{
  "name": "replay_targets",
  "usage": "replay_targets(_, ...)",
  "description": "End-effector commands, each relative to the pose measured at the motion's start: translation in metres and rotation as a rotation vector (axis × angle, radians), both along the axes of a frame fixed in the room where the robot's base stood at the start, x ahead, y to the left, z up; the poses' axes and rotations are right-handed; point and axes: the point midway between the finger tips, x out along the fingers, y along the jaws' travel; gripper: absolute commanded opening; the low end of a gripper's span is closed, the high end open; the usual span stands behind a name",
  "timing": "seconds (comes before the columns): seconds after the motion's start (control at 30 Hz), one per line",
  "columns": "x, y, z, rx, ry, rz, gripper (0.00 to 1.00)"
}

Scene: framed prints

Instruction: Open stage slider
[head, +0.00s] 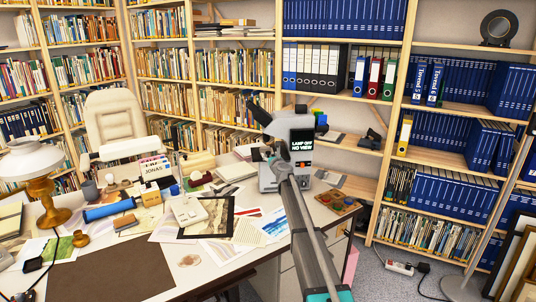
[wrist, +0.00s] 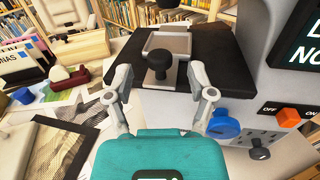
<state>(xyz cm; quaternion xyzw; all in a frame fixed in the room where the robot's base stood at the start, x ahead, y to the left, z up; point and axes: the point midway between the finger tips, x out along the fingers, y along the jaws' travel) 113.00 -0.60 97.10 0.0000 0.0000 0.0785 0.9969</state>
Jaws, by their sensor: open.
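The microscope (head: 268,178) stands on the desk, with a lit screen (head: 301,140) that reads "LAMP OFF NO VIEW". In the wrist view its dark stage (wrist: 212,60) carries a grey square plate (wrist: 180,43) with a black knob (wrist: 160,62) at its near edge, which looks like the stage slider. My gripper (wrist: 160,80) is open, its two grey fingers apart on the left and right, just short of the knob. Nothing is between the fingers, and I see no contact. In the head view my arm hides the stage and most of the gripper.
On the microscope's body, right of the gripper, are a blue knob (wrist: 222,124), an orange button (wrist: 288,117) and a small black knob (wrist: 260,153). Papers and prints (head: 208,216) cover the desk to the left.

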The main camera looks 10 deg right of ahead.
Motion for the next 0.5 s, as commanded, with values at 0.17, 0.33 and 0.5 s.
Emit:
replay_targets(0.17,0.023,0.004,0.000,0.000,0.000,0.000,0.71)
replay_targets(0.33,0.032,0.006,0.000,0.000,0.000,0.000,0.71)
replay_targets(0.5,0.033,0.006,0.000,0.000,0.000,0.000,0.71)
